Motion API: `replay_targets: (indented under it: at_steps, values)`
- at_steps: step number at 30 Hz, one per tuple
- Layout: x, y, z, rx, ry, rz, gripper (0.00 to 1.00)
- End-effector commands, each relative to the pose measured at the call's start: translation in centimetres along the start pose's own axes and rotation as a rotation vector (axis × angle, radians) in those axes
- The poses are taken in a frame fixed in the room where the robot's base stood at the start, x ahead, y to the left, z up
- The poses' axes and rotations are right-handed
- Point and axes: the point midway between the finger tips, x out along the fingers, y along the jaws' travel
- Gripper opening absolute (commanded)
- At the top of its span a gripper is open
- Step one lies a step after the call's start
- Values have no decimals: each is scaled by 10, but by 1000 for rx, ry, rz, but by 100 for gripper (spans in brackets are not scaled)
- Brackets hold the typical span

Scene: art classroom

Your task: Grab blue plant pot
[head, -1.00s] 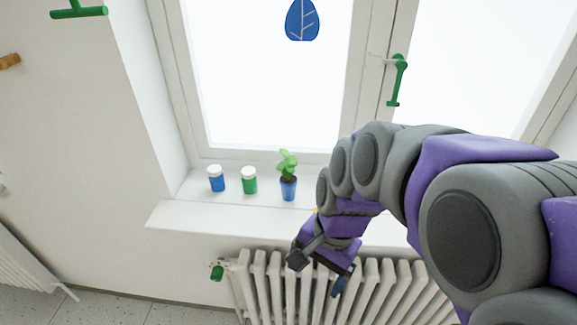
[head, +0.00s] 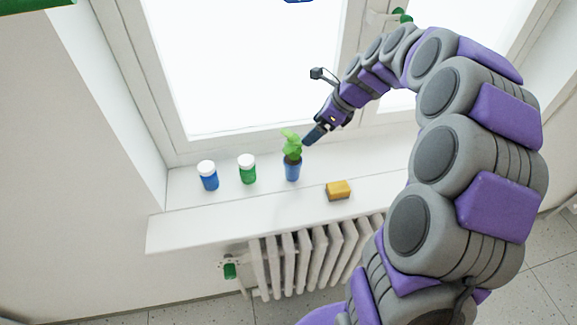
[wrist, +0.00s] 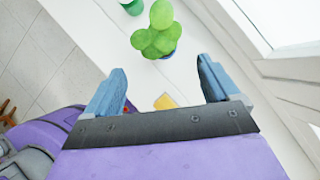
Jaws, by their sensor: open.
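The blue plant pot (head: 292,171) stands upright on the white windowsill, with a green plant (head: 291,143) growing from it. My gripper (head: 312,136) is above and just right of the plant in the head view, pointing down and left. In the wrist view my gripper (wrist: 160,88) shows two blue fingers spread wide with nothing between them. The plant (wrist: 156,32) lies beyond the fingertips there and hides most of the blue pot (wrist: 170,54). Contact between fingers and plant cannot be seen.
A blue jar (head: 208,178) and a green jar (head: 247,171), both white-lidded, stand left of the pot. A yellow sponge-like block (head: 339,189) lies to its right. The window (head: 230,70) is behind the sill, and a radiator (head: 305,262) is below.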

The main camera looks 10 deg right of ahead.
Motion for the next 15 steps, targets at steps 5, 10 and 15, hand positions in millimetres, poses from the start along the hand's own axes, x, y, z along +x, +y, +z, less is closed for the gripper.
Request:
replay_targets:
  at_steps: [5, 10, 15]
  values:
    - [42, 6, 5, -5, 7, 2, 89]
    - [74, 10, 11, -8, 13, -3, 89]
    - [87, 10, 11, -9, 14, -3, 89]
